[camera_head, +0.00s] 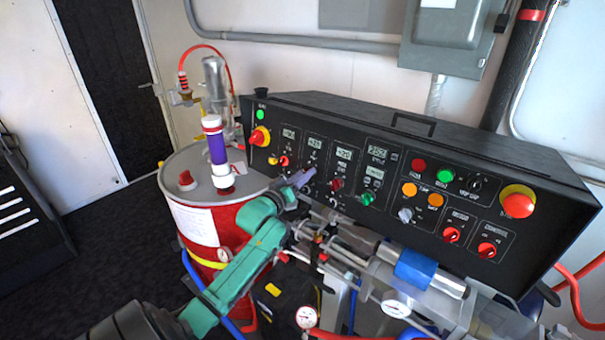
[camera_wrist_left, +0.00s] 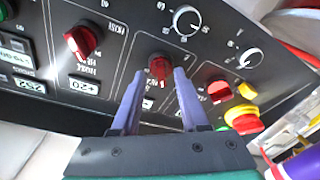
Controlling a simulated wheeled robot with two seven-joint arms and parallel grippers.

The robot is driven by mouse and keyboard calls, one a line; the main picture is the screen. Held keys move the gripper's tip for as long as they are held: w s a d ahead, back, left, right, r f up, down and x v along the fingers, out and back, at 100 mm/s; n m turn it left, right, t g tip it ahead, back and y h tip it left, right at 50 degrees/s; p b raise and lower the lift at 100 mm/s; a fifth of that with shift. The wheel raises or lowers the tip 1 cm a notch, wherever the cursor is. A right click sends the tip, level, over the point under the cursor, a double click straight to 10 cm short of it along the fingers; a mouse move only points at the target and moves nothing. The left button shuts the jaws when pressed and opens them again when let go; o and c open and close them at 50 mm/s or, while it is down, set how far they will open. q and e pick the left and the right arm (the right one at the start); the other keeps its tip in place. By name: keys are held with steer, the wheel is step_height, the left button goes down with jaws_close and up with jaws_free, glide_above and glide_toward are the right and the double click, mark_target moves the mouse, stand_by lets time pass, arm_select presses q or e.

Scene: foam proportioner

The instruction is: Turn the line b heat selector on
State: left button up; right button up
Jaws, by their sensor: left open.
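The black control panel (camera_head: 330,130) carries the knobs and displays. In the left wrist view, a red selector knob (camera_wrist_left: 160,68) lies just beyond my left gripper (camera_wrist_left: 157,76), lined up between its two purple fingertips, with a gap visible around it. The fingers are apart and hold nothing. Another red knob (camera_wrist_left: 84,40) is to its left. The labels are too small to read surely, so I take the middle knob as the line b heat selector. In the head view my left gripper (camera_head: 303,178) is at the panel's lower left and hides that knob. My right gripper is not in view.
A red and yellow switch (camera_head: 260,136) sits at the panel's left end, close to small red and yellow parts (camera_wrist_left: 220,90). White dials (camera_wrist_left: 187,20) are near the fingers. A red drum (camera_head: 185,215) with a purple-banded tube stands left. Pipes and gauges (camera_head: 397,306) lie below the panel.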

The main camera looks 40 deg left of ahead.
arm_select(q)
steer(key=shift+w+f, duration=0.15)
steer(key=shift+w, duration=0.15)
jaws_close()
steer(key=shift+f+m, duration=0.15)
steer(key=shift+m, duration=0.15)
steer(key=shift+a+m+h+b, duration=0.1)
steer(key=shift+m+h+b, duration=0.45)
steer(key=shift+m, duration=1.7)
steer(key=shift+a+m+h+b, duration=0.15)
steer(key=shift+m+h, duration=0.55)
steer(key=shift+m, duration=1.6)
steer(key=shift+m+h+b, duration=0.45)
steer(key=shift+m+h, duration=0.2)
steer(key=shift+m, duration=1.6)
